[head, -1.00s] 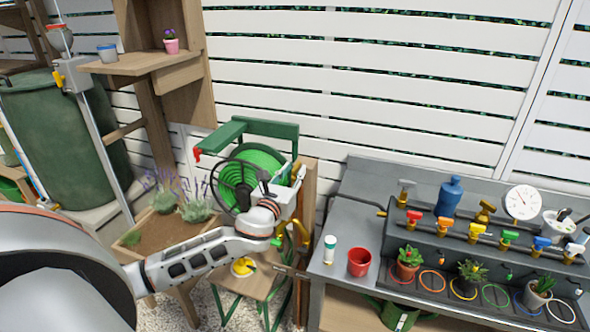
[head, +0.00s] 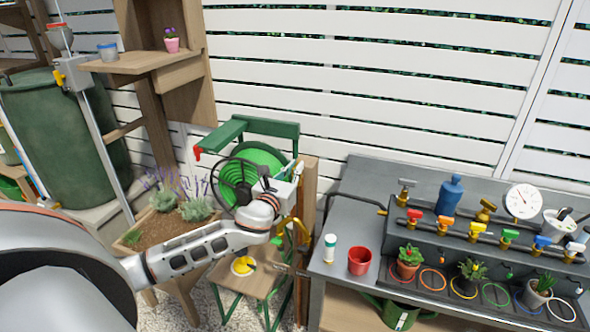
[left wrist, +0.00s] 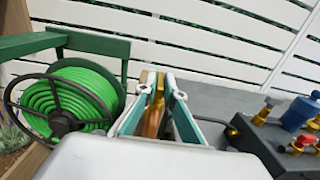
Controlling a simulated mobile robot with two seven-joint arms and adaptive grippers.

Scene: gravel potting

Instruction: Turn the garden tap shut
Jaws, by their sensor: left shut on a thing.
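The garden tap is on the wooden post (head: 309,195) beside the green hose reel. My left gripper (head: 296,172) covers most of it in the head view. In the left wrist view, a brass-yellow piece of the tap (left wrist: 153,112) stands between the two fingers of my left gripper (left wrist: 155,100). The gripper is shut on this piece, which looks like the tap's handle. My right gripper is not in view.
The green hose reel (head: 262,160) with its dark wheel stands just left of the gripper. A small wooden stool (head: 258,284) is below. The grey bench (head: 345,225) with a red pot (head: 359,261) and several coloured valves is to the right. A white slatted fence (head: 400,90) stands behind.

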